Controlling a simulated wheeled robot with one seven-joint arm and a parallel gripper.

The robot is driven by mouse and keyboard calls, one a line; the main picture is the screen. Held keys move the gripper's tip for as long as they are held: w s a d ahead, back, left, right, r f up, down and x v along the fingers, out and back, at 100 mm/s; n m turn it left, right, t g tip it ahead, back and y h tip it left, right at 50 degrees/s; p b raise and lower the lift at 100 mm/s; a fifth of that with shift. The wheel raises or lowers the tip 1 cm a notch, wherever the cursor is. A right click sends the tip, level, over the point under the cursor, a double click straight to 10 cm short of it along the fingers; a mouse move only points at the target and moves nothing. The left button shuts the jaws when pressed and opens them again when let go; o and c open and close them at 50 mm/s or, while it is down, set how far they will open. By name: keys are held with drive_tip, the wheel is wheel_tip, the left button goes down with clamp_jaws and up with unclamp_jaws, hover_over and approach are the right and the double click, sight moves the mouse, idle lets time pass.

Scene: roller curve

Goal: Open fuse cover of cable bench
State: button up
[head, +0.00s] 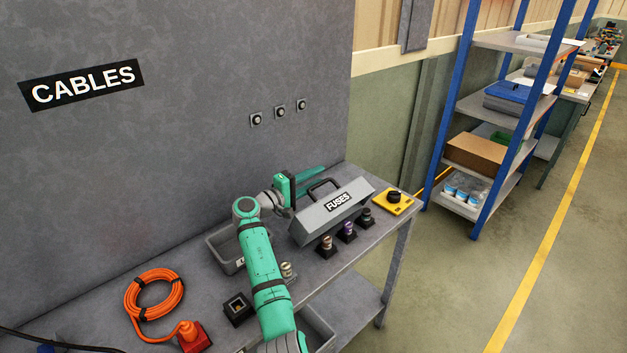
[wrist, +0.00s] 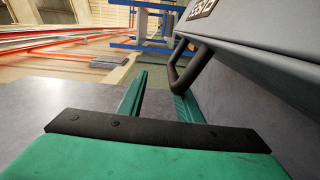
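The fuse cover (head: 312,224) is a grey sloped lid marked FUSES, sitting down on the bench. Its black handle (head: 324,184) stands up from the lid. My gripper (head: 312,175) is at the back left of the cover, near the handle. In the wrist view the fingers (wrist: 158,90) are apart with a clear gap. The handle (wrist: 187,72) overlaps the right finger's tip there; I cannot tell whether it touches. The cover (wrist: 262,70) fills the right side of that view. Whatever is under the lid is hidden.
Several fuses, including a purple one (head: 347,229), stand before the cover. A yellow switch box (head: 394,202) sits to its right. A grey bin (head: 222,246) is left of the cover, partly behind my arm. An orange cable coil (head: 154,295) lies at the left. The wall (head: 200,150) rises behind.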

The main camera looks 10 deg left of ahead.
drive_tip(key=s+d+r, duration=0.3)
drive_tip(key=s+r, duration=0.7)
drive_tip(key=s, duration=0.3)
drive_tip(key=shift+s, duration=0.35)
